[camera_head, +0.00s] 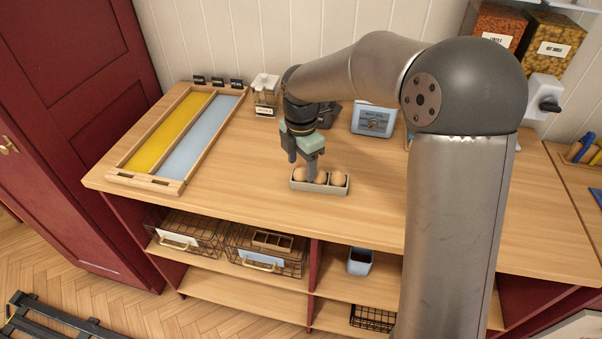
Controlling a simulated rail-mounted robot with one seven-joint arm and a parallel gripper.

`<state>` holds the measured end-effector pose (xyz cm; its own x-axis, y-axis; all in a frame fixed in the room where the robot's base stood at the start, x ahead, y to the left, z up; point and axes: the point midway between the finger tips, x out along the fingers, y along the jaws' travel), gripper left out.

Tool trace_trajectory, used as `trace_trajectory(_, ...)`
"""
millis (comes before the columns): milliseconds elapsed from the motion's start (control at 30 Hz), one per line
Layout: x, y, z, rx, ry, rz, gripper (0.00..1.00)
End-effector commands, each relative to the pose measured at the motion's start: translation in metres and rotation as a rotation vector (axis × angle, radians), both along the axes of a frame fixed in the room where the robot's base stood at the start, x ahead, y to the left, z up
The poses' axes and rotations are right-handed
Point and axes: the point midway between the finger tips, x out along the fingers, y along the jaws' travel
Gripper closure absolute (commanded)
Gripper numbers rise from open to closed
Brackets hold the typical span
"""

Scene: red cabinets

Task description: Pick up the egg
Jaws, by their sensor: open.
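A small grey carton (320,189) stands on the wooden counter, with brown eggs in it. One egg (338,177) sits at the right end, another egg (299,175) at the left end, and an egg (321,177) shows between them, partly hidden by a finger. My gripper (303,170) points down over the carton. It is open; one finger reaches down among the eggs near the middle, and the other is to the left and behind. I cannot tell whether a finger touches an egg.
A wooden tray (177,186) with yellow and pale blue panels lies at the left. The counter (260,195) is clear around the carton.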

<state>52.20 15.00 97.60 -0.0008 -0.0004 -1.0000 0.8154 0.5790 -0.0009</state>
Motion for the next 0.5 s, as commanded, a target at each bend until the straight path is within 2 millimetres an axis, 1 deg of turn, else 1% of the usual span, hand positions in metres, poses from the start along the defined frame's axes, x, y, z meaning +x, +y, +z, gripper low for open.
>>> trace_trajectory(33, -0.0004, 0.0003, -0.0064, -0.001, 0.002, 0.001, 0.40)
trace_trajectory(133, -0.0003, 0.0005, -0.0134, -0.001, 0.001, 0.001, 0.40)
trace_trajectory(367, 0.0000, 0.0005, -0.0148, 0.001, -0.001, 0.000, 0.40)
trace_trajectory(500, 0.0000, 0.0005, -0.0146, 0.001, -0.001, 0.000, 0.73)
